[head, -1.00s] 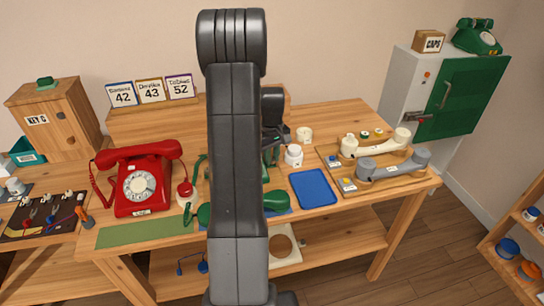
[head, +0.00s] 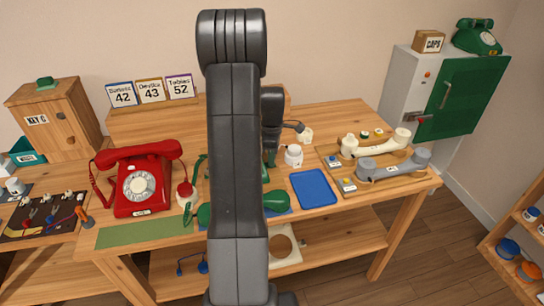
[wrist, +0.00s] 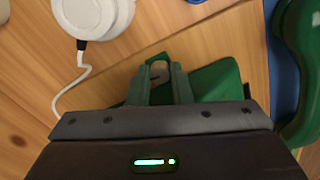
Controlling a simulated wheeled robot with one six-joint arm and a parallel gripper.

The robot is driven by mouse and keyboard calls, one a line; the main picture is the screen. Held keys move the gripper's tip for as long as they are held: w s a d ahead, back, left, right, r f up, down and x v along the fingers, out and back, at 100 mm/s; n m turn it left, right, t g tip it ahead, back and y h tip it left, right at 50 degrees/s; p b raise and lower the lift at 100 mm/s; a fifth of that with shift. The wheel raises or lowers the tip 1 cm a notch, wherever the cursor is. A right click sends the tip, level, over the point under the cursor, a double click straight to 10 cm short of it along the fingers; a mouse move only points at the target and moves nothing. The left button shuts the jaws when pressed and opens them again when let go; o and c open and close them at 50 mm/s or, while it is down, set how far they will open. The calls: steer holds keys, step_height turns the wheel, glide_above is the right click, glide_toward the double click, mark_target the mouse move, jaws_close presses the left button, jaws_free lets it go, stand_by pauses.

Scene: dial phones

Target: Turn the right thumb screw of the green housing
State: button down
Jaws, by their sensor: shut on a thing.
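In the wrist view my gripper (wrist: 160,74) points at the green housing (wrist: 218,80), with its two fingers close together. A small greyish piece, apparently the thumb screw (wrist: 158,67), sits between the fingertips and is mostly covered by them. I cannot tell from the picture which of the housing's screws it is. The housing shows to the right of and behind the fingers. In the head view my arm hides most of the housing and the fingertips; only bits of green show beside the arm.
A green handset (wrist: 300,85) lies on a blue mat to the right of the housing. A white round object (wrist: 95,15) with a cord is near the gripper. A red phone (head: 140,182) stands left, a blue tray (head: 313,188) and a wooden tray of handsets (head: 350,185) right.

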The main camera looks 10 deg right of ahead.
steer(key=shift+n, duration=0.6)
steer(key=c, duration=1.3)
jaws_free()
step_height(320, 180, up, 14)
steer(key=shift+f, duration=0.1)
step_height(320, 180, down, 14)
steer(key=shift+r, duration=0.1)
